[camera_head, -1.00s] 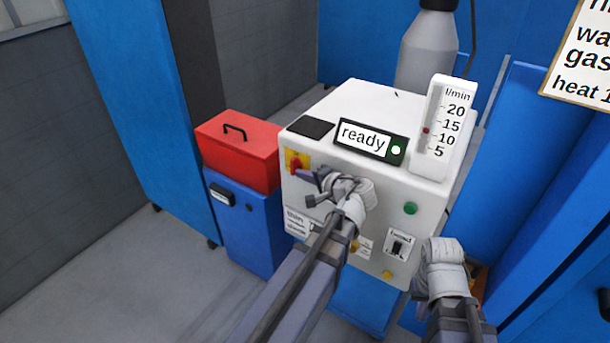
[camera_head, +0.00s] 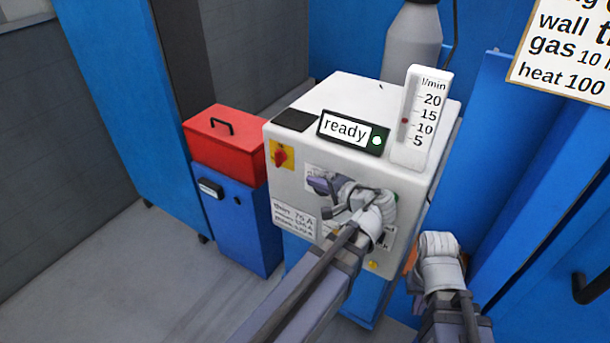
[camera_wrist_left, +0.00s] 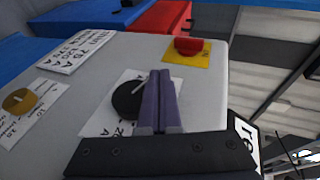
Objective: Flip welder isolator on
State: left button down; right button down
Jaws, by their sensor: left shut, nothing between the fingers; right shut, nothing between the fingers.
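The isolator is a red rotary handle on a yellow plate (camera_head: 281,155) at the upper left of the white welder's front (camera_head: 290,185). It also shows in the left wrist view (camera_wrist_left: 188,46), uncovered, beyond my fingertips. My left gripper (camera_head: 318,184) is shut and empty, to the right of the isolator and apart from it. In the left wrist view its purple fingers (camera_wrist_left: 160,76) lie together over a white label beside a round black dial (camera_wrist_left: 128,100). My right arm's wrist is at the lower right of the head view; its fingers are hidden.
The welder's display (camera_head: 348,131) reads "ready" beside a pale green light. A flow gauge (camera_head: 420,118) stands on top. A red toolbox (camera_head: 222,147) sits on a blue cabinet (camera_head: 240,225) to the left. A yellow-brown knob (camera_wrist_left: 20,101) is on the panel.

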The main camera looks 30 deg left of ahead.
pick_arm(q)
jog(key=shift+s+d, duration=0.35)
jog(key=shift+d, duration=0.55)
jog(key=shift+s+d, duration=0.35)
jog(key=shift+d, duration=0.55)
